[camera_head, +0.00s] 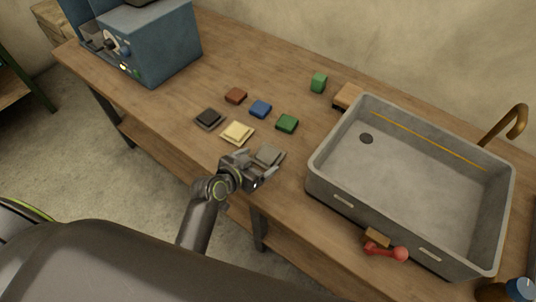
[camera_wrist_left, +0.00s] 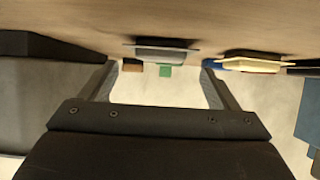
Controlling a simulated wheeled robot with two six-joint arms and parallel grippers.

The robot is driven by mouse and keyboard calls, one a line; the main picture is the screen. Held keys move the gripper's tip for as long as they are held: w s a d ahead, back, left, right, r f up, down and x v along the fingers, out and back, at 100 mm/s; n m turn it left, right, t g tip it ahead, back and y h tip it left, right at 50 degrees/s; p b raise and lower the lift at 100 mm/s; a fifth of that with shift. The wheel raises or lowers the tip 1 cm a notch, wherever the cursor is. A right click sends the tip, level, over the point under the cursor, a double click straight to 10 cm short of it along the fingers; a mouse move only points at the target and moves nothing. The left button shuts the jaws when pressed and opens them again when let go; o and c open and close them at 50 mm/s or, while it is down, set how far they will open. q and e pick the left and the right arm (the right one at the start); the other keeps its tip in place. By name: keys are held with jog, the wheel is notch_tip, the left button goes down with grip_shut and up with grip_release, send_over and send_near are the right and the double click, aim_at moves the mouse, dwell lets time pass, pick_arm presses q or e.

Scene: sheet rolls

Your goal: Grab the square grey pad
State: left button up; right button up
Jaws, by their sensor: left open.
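The square grey pad (camera_head: 268,154) lies on the wooden table, nearest the front edge among the small coloured pads. In the left wrist view the grey pad (camera_wrist_left: 165,55) shows edge-on, beyond the fingertips and between their lines. My left gripper (camera_head: 264,168) is open just in front of the pad, with its fingers toward it. In the left wrist view the jaws of my gripper (camera_wrist_left: 158,72) are empty. The head view does not clearly show whether a finger touches the pad. My right gripper is not in view.
Near the pad lie a yellow pad (camera_head: 237,132), a black pad (camera_head: 209,118), and green (camera_head: 287,123), blue (camera_head: 260,109) and red-brown (camera_head: 236,95) blocks. A large grey basin (camera_head: 345,200) stands close on the right. A blue machine (camera_head: 165,48) stands at the left.

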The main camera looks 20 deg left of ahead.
aim_at(266, 156)
pick_arm(q)
jog(key=shift+p+x, duration=0.4)
jog(key=shift+x, duration=1.95)
jog(key=shift+c, duration=0.3)
jog(key=c, duration=1.1)
jog(key=shift+o, duration=0.2)
